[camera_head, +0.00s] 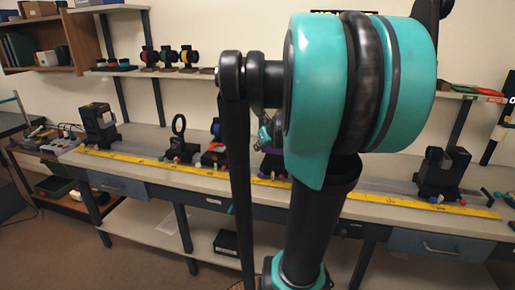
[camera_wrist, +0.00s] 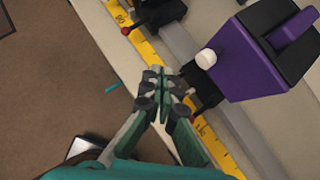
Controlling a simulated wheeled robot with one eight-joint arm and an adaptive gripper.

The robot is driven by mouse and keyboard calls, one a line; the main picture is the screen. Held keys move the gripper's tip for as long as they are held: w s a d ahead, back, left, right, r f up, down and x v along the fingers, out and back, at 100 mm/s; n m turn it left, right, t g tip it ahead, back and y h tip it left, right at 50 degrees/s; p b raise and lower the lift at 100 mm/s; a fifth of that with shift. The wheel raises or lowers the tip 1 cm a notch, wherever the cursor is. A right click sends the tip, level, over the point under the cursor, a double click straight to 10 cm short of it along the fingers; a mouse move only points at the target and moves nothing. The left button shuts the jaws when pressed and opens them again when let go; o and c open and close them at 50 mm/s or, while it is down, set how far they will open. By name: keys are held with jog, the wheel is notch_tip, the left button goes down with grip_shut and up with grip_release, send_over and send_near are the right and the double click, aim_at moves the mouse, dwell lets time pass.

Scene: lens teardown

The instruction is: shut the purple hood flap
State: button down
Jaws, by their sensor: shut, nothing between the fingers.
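The purple hood (camera_wrist: 237,68) is a box with a black upper part, at the upper right of the wrist view. A purple piece (camera_wrist: 295,30) shows within the black part; I cannot tell whether it is the flap or how far it stands open. A white knob (camera_wrist: 206,59) sits on the hood's near side. My gripper (camera_wrist: 160,78) is shut and empty, left of the hood and over the bench's front edge, apart from the purple body. In the head view my arm hides most of the hood; a bit of purple (camera_head: 272,166) shows beside it.
A yellow ruler strip (camera_head: 150,161) runs along the bench front. Black holders stand along the bench, including a ring holder (camera_head: 181,145) and a block (camera_head: 440,175) at right. A small black part with a red knob (camera_wrist: 158,12) lies beyond my gripper.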

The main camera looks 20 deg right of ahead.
jog(key=s+a+r, duration=0.4)
jog(key=s+r, duration=0.1)
jog(key=r, duration=0.1)
jog(key=s+a+f+n+g, duration=0.1)
jog(key=s+f+n, duration=0.4)
jog(key=f+n, duration=0.3)
jog(key=s+a+f+n+g+h, duration=0.1)
jog(key=s+f+n, duration=0.5)
jog(key=n, duration=0.8)
jog(key=s+a+f+n+g, duration=0.2)
jog(key=s+f+n, duration=0.4)
jog(key=f+n, duration=0.4)
jog(key=shift+a+n+g+h, duration=0.3)
jog(key=shift+a+n+h, duration=0.1)
jog(key=shift+a+n, duration=0.35)
